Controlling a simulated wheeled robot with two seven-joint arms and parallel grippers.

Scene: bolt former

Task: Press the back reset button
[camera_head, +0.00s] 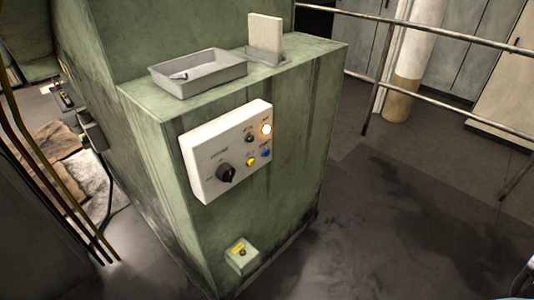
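A white control box (207,172) is mounted on the front of a green machine cabinet (290,150). The labels are too small to read, so I cannot tell which control is the back reset button. A small pale green box (242,262) with a yellow-marked top sits low on the cabinet. Neither of my grippers can be made out.
A grey tray (205,82) and an upright pale block in a holder (264,36) stand on the cabinet top. More small controls (65,96) are on the machine's left side. Metal railings (430,32) run at the back right. The floor (400,220) right of the cabinet is clear.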

